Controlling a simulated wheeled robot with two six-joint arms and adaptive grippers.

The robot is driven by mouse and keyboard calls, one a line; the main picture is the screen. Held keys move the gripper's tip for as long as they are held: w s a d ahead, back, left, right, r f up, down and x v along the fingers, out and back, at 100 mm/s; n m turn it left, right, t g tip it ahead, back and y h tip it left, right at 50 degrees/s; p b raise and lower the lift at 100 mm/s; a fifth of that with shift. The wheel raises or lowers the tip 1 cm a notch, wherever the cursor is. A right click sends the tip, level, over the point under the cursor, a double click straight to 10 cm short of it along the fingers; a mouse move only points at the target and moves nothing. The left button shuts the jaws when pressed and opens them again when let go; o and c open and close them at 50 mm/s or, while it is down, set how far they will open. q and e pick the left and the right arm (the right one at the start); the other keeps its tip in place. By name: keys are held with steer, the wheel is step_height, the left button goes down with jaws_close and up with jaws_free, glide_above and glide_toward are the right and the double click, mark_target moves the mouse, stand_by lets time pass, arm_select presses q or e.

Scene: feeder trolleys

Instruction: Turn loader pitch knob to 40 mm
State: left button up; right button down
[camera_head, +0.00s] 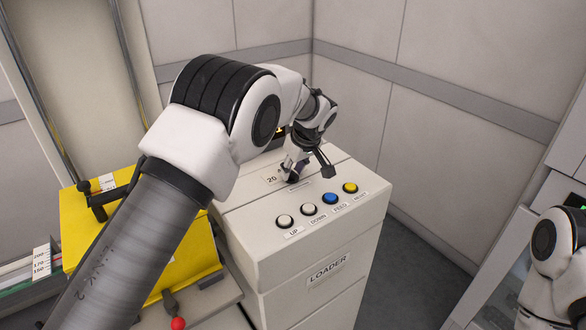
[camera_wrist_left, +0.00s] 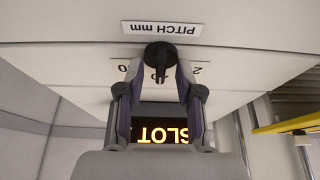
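The loader cabinet (camera_head: 275,235) is a white box with a sloped top, labelled LOADER. The pitch knob (camera_wrist_left: 159,56) is black with a bar pointer and shows in the left wrist view, upside down, beside a "PITCH mm" label (camera_wrist_left: 162,28). Its pointer points down in that view, between partly covered number labels. My left gripper (camera_head: 296,170) is at the cabinet top next to a "20" label (camera_head: 271,179). Its two fingertips (camera_wrist_left: 160,68) flank the knob; whether they press on it is unclear. In the head view the gripper hides the knob. My right gripper is out of view.
Two white buttons, a blue button (camera_head: 330,198) and a yellow button (camera_head: 350,188) line the cabinet's front top edge. A lit display (camera_wrist_left: 160,134) reading SLOT lies behind the fingers. A yellow box (camera_head: 85,225) and a red-tipped lever (camera_head: 177,323) are at left. Walls close off the back.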

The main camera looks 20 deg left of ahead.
arm_select(q)
steer(key=v, duration=1.2)
